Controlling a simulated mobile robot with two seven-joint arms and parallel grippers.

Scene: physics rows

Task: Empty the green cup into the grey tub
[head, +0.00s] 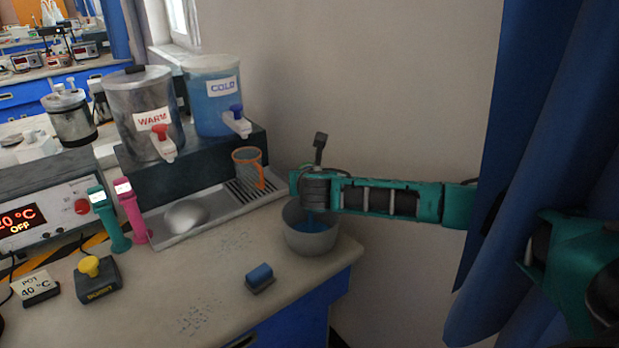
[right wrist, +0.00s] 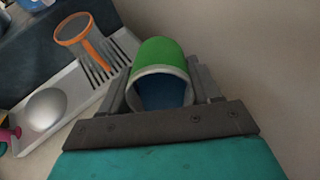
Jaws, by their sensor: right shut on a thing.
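The grey tub (head: 311,243) stands at the right end of the counter, with blue liquid (head: 318,222) showing inside. My right gripper (head: 315,193) is directly above the tub. In the right wrist view it is shut on the green cup (right wrist: 157,52), which lies between its fingers. The cup's pale rim and open mouth face that camera, and blue shows inside the mouth. Whether this blue is liquid or lining I cannot tell. My left gripper is not in view.
WARM (head: 143,105) and COLD (head: 211,95) dispensers stand behind. A blue block (head: 260,276) lies near the counter edge. A blue curtain (head: 520,130) hangs at right.

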